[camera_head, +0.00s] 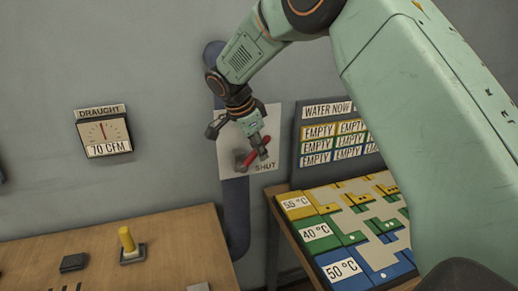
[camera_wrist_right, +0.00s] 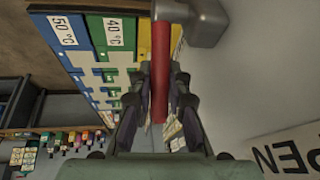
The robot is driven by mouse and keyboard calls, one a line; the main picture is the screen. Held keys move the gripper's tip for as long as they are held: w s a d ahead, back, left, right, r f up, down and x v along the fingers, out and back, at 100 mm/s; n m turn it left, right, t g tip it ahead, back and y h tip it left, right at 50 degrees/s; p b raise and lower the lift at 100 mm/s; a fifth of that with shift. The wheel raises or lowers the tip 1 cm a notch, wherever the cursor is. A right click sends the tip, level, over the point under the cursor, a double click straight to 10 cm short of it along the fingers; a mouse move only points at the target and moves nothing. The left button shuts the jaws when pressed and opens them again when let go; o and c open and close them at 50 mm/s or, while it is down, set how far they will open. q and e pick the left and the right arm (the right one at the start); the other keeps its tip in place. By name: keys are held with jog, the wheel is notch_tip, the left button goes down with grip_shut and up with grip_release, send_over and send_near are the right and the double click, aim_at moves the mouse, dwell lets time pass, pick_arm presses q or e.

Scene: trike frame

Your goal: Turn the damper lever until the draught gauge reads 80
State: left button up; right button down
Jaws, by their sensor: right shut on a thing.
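The damper lever (camera_head: 254,161) has a red handle and a grey hub on a white plate (camera_head: 228,162) marked SHUT, fixed over a dark vertical pipe. My right gripper (camera_head: 261,150) is shut on the red handle. In the right wrist view the red lever (camera_wrist_right: 160,75) lies between the fingers of the right gripper (camera_wrist_right: 160,85), with its grey hub above. Part of the plate's lettering, ending in "PEN", shows there too. The draught gauge (camera_head: 104,131) on the wall at left reads 70 CFM, its needle about upright. My left gripper is not in view.
A wooden table (camera_head: 170,235) at lower left carries a yellow peg (camera_head: 127,239) on a base and a dark block (camera_head: 74,262). A board with coloured temperature strips (camera_head: 340,222) stands at right, below a WATER NOW panel (camera_head: 330,107) with EMPTY labels.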

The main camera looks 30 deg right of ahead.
jog(key=shift+a, duration=0.1)
jog(key=shift+w+a+r+h+b, duration=0.1)
jog(key=shift+a+r+h+b, duration=0.2)
jog(key=shift+h, duration=0.5)
jog(key=c, duration=1.6)
grip_release()
jog(key=o, duration=0.3)
jog(key=shift+r, duration=0.3)
jog(key=v, duration=1.1)
jog(key=shift+w+a+r, duration=0.1)
jog(key=shift+a+r, duration=0.05)
jog(key=shift+a, duration=0.1)
